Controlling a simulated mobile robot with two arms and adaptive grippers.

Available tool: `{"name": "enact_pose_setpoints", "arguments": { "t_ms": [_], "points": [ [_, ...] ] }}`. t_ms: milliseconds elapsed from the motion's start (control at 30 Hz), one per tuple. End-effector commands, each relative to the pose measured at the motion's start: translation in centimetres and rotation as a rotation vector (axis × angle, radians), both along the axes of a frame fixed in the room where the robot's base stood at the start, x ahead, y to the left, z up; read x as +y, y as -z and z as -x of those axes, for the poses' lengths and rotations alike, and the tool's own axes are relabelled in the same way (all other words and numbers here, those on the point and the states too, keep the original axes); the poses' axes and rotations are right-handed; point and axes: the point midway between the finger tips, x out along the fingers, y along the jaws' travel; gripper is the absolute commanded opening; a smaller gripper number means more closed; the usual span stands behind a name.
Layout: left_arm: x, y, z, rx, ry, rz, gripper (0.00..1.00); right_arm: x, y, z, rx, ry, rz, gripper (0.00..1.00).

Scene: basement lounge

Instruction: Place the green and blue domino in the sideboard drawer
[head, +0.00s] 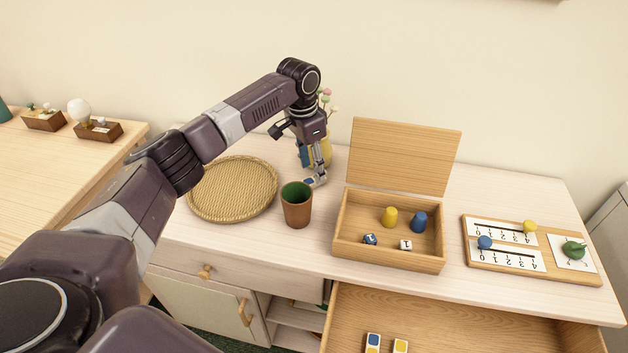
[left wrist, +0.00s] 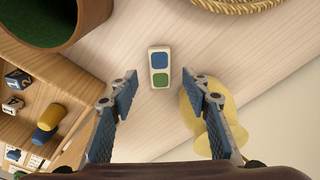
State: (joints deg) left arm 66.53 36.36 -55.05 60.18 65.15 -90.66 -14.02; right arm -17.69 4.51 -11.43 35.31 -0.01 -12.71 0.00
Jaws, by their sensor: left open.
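The green and blue domino (left wrist: 160,68) is a white tile with a blue half and a green half, lying flat on the sideboard top. In the head view the domino (head: 309,182) is partly hidden by my left gripper (head: 317,176). In the left wrist view my left gripper (left wrist: 160,84) is open, its fingertips apart on either side just short of the domino, with nothing between them. The sideboard drawer (head: 460,318) is pulled open at the bottom right and holds dominoes with yellow and blue faces. My right gripper is not in view.
A brown cup (head: 297,210) stands close in front of the domino, with a wicker tray (head: 233,215) to its left. A yellow vase (head: 325,150) is behind the gripper. An open wooden box (head: 390,258) with pawns and dice stands right, beside a scoring board (head: 510,267).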

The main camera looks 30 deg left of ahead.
Motion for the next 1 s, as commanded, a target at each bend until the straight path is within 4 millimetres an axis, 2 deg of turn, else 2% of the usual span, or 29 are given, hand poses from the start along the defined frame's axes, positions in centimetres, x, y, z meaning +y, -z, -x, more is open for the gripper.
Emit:
{"name": "enact_pose_setpoints", "arguments": {
  "t_ms": [100, 200, 500, 867, 1000],
  "points": [
    [-0.1, 1.9, 0.0, 0.004, 0.001, 0.000, 0.43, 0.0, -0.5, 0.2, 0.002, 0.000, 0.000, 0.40],
    [-0.2, 3.0, -0.2, 0.003, 0.001, 0.001, 0.43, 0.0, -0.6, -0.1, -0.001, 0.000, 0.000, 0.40],
    [-0.2, 3.5, -0.2, 0.000, 0.001, 0.000, 0.42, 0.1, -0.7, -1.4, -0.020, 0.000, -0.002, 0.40],
    [-0.2, 3.5, -0.3, -0.001, 0.001, -0.001, 0.03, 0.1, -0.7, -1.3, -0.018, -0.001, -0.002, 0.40],
    [-0.2, 3.5, -0.3, -0.001, 0.001, -0.001, 0.03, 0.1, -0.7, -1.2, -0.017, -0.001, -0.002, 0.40]
  ]
}}
